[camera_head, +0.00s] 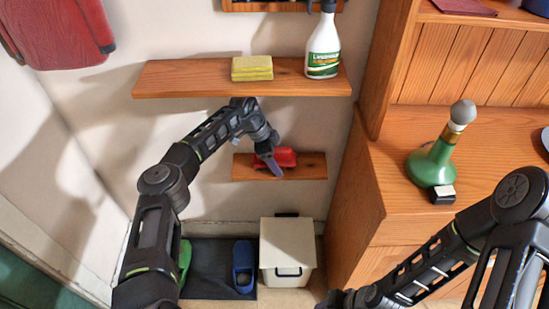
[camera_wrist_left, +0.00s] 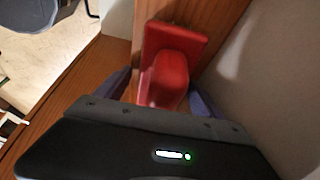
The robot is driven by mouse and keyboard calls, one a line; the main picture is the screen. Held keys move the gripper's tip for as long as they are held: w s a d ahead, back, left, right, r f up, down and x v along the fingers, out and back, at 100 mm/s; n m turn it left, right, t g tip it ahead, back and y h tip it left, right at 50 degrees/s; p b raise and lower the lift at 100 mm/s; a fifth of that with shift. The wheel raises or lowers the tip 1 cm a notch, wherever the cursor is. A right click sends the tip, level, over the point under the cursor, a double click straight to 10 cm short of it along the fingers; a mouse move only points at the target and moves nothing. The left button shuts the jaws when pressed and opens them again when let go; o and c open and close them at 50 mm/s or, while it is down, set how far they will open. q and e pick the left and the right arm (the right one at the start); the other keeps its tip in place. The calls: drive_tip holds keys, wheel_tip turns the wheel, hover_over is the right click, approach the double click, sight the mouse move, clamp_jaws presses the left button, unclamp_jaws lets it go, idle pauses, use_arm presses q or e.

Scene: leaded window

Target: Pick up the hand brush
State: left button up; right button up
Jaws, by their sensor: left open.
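The red hand brush (camera_head: 286,157) lies on the small lower wooden shelf (camera_head: 308,171) on the wall. In the left wrist view the brush (camera_wrist_left: 172,65) is close, its near part between my fingers. My left gripper (camera_head: 270,163) is at the brush, partly covering it in the head view. In the left wrist view its fingers (camera_wrist_left: 158,92) stand apart, one on each side of the brush, not closed on it. Whether they touch it I cannot tell. My right gripper (camera_head: 340,299) is at the bottom edge of the head view, partly cut off.
The upper shelf (camera_head: 190,78) holds a yellow sponge (camera_head: 252,68) and a spray bottle (camera_head: 323,45), above my left forearm. A wooden cabinet (camera_head: 385,200) stands right of the small shelf, with a green bottle (camera_head: 432,163) on it. A white bin (camera_head: 287,250) stands below.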

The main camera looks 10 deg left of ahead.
sight(277, 151)
idle(0.3)
use_arm(q)
drive_tip(key=c, duration=1.5)
drive_tip(key=shift+c, duration=0.3)
drive_tip(key=shift+r, duration=0.2)
drive_tip(key=shift+r, duration=0.2)
wheel_tip(277, 151, up, 3)
drive_tip(key=shift+r, duration=0.1)
drive_tip(key=s+d, duration=0.2)
drive_tip(key=s, duration=0.6)
drive_tip(key=s+d, duration=0.2)
drive_tip(key=s, duration=0.7)
drive_tip(key=shift+s+d+f, duration=0.25)
